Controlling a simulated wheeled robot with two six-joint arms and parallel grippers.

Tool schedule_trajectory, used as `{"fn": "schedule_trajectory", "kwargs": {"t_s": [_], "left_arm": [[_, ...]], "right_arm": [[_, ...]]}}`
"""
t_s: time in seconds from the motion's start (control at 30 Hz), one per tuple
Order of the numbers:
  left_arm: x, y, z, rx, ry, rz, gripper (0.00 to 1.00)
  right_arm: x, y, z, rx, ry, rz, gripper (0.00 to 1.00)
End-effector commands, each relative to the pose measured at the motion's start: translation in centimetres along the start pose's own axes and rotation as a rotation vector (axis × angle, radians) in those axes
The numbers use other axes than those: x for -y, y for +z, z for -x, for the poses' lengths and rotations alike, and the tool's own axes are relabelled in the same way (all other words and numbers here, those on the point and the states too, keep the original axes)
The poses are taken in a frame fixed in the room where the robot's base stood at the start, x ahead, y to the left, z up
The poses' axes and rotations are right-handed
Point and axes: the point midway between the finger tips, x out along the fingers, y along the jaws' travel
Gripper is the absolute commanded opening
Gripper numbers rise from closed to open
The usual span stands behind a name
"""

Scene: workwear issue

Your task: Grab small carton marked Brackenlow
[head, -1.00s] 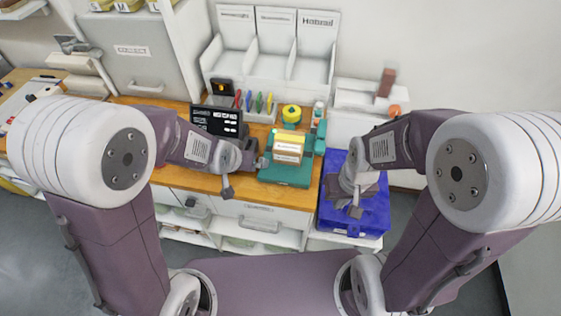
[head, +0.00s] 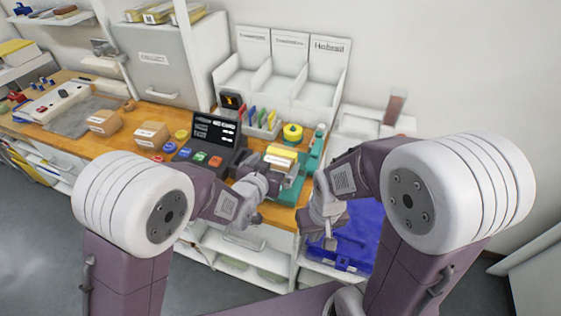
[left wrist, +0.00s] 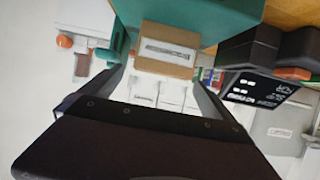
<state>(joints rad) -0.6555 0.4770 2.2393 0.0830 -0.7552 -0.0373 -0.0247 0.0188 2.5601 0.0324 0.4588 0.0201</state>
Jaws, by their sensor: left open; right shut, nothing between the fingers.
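A small tan carton with a white label (left wrist: 165,52) lies between the fingertips of my left gripper (left wrist: 162,72) in the left wrist view; its print is too blurred to read. In the head view, a yellow-topped item with a white label (head: 280,157) sits on the teal stand, and my left gripper (head: 280,183) is open right beside it. I cannot tell if the fingers touch the carton. Two more small labelled cartons, one left (head: 104,122) and one right (head: 151,135), stand on the bench; their names are unreadable. My right gripper (head: 333,232) is shut and empty over the blue box.
A black device with coloured buttons (head: 211,140) stands left of the teal stand (head: 312,160). White labelled bins (head: 283,85) stand behind. The blue box (head: 362,235) is at the right. A yellow roll (head: 292,132) is behind the stand.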

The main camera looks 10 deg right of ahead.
Motion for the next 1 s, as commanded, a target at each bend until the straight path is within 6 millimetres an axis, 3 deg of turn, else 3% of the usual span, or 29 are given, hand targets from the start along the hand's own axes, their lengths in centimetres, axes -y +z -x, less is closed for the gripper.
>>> {"fn": "schedule_trajectory", "kwargs": {"t_s": [0.17, 0.4, 0.6, 0.83, 1.0], "left_arm": [[0.0, 0.0, -0.1, 0.0, 0.0, 0.0, 1.0], [0.0, 0.0, -3.5, 0.003, 0.0, 0.0, 1.0], [0.0, 0.1, -4.5, 0.003, 0.0, 0.0, 1.0], [0.0, 0.2, -8.4, 0.001, 0.0, 0.0, 1.0], [0.0, 0.3, -9.1, 0.002, 0.0, 0.0, 1.0]], "right_arm": [[0.0, 0.0, 0.0, 0.0, 0.0, 0.0, 0.0], [0.0, -0.1, 0.7, 0.0, 0.0, 0.0, 0.0], [0.0, -0.1, 0.9, 0.0, 0.0, 0.0, 0.0], [0.0, -0.2, 1.7, 0.0, 0.0, 0.0, 0.0], [0.0, -0.2, 1.7, 0.0, 0.0, 0.0, 0.0]]}}
